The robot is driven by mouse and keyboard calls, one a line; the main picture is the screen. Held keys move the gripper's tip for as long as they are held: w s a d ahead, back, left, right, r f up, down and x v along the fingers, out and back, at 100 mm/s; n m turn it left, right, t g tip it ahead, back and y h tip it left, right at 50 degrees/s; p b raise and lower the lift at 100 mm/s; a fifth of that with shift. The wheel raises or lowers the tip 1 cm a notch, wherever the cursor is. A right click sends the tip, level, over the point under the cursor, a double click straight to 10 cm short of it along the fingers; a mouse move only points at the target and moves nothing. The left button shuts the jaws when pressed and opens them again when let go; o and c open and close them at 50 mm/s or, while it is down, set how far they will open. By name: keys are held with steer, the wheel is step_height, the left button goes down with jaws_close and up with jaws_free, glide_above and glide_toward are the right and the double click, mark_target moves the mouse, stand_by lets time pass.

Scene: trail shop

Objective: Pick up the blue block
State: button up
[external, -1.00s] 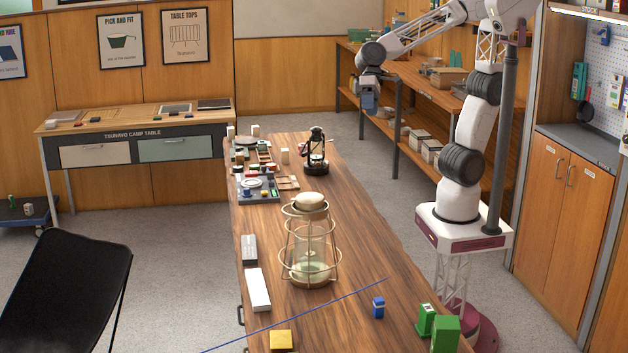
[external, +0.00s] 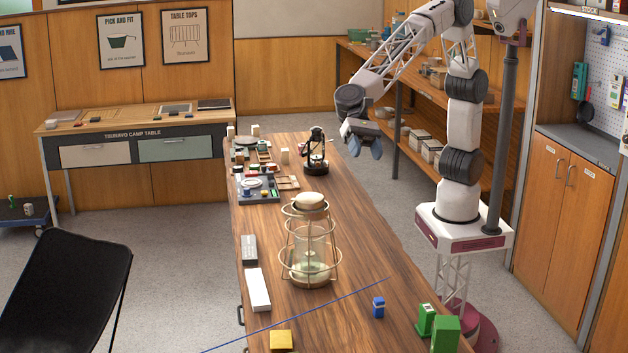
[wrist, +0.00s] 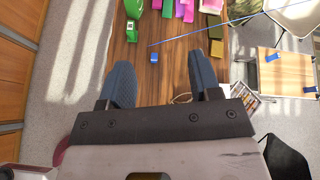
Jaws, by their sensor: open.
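The small blue block (external: 378,307) stands on the wooden table in the lower right of the external view, apart from other blocks. In the wrist view the blue block (wrist: 154,57) shows beyond and between my two fingers. My gripper (external: 362,140) is raised near the far part of the table's right edge, well away from the block. In the wrist view my gripper (wrist: 162,78) is open, with nothing between its blue-grey fingers.
Green blocks (external: 445,334) stand right of the blue block, and a yellow block (external: 281,340) lies to its left. A thin blue line (external: 330,304) passes close by. A large caged glass lantern (external: 310,245) and a dark lantern (external: 316,153) stand farther back on the table (external: 370,255).

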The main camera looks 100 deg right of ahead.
steer(key=a+f+m+y, duration=0.1)
steer(key=a+f+m, duration=0.2)
steer(key=a, duration=0.8)
glide_toward(378, 317)
steer(key=shift+a+r, duration=0.3)
steer(key=shift+r, duration=0.25)
steer(key=shift+a+r, duration=0.3)
steer(key=shift+r, duration=0.2)
steer(key=shift+x, duration=1.3)
steer(key=shift+a, duration=0.1)
steer(key=shift+s+x, duration=0.2)
steer(key=shift+x, duration=2.3)
steer(key=shift+f, duration=0.15)
